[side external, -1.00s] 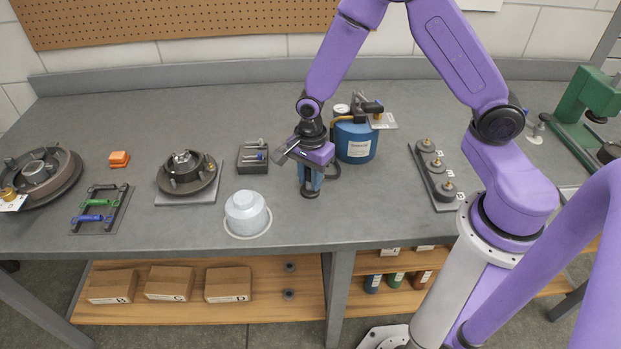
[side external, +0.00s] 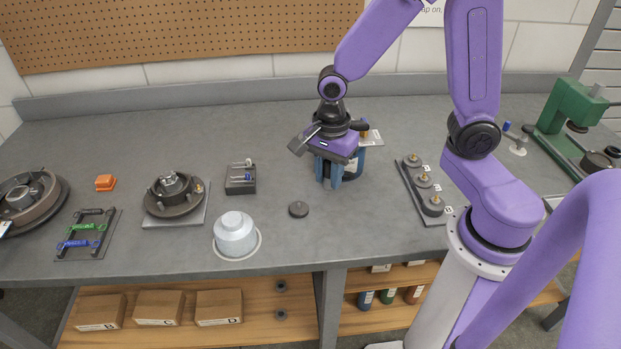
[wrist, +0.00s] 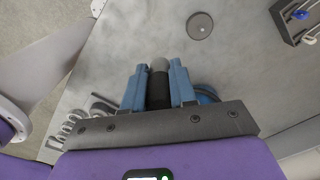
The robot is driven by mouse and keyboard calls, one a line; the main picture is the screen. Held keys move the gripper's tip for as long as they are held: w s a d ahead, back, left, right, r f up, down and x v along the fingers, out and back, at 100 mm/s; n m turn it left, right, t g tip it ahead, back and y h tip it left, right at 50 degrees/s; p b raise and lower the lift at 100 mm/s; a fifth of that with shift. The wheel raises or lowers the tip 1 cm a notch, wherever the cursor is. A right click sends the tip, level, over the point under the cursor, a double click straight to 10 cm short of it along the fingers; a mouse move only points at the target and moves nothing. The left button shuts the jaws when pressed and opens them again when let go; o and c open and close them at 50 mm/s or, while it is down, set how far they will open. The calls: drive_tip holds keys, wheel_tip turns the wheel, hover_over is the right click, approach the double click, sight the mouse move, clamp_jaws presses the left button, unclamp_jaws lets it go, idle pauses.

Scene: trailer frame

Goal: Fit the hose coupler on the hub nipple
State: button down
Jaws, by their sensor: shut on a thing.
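My gripper (side external: 329,176) is above the bench, with its blue fingers pointing down. In the wrist view, the fingers are closed on a dark cylindrical piece with a grey rounded end, which looks like the hose coupler (wrist: 158,88). The side view hides most of it behind the fingers. A blue canister (side external: 357,166) stands behind my gripper, mostly hidden; its hose is barely visible. A dark hub (side external: 172,204) sits on a grey plate to the left, apart from my gripper. A small brass nipple (side external: 198,187) shows on its right side.
A round dark disc (side external: 298,209) lies bare on the bench; it also shows in the wrist view (wrist: 200,25). A strip with brass-topped posts (side external: 420,190) lies right.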

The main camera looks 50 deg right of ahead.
drive_tip(key=s+d+r, duration=0.1)
drive_tip(key=s+r, duration=0.5)
drive_tip(key=shift+s, duration=0.25)
idle(0.6)
drive_tip(key=shift+r, duration=0.1)
drive_tip(key=w+a+m, duration=0.1)
drive_tip(key=w+a, duration=0.5)
drive_tip(key=w, duration=0.3)
drive_tip(key=w+a+m, duration=0.1)
drive_tip(key=w+a, duration=0.4)
drive_tip(key=w, duration=0.5)
drive_tip(key=w+a+f+m, duration=0.1)
drive_tip(key=w+f, duration=0.1)
drive_tip(key=w, duration=0.3)
drive_tip(key=w+a+f, duration=0.2)
drive_tip(key=w, duration=0.3)
drive_tip(key=w+a+f+m, duration=0.1)
drive_tip(key=w+a+f, duration=0.1)
drive_tip(key=w, duration=0.3)
drive_tip(key=shift+m, duration=0.3)
drive_tip(key=shift+d+f, duration=0.1)
drive_tip(key=shift+f, duration=2.25)
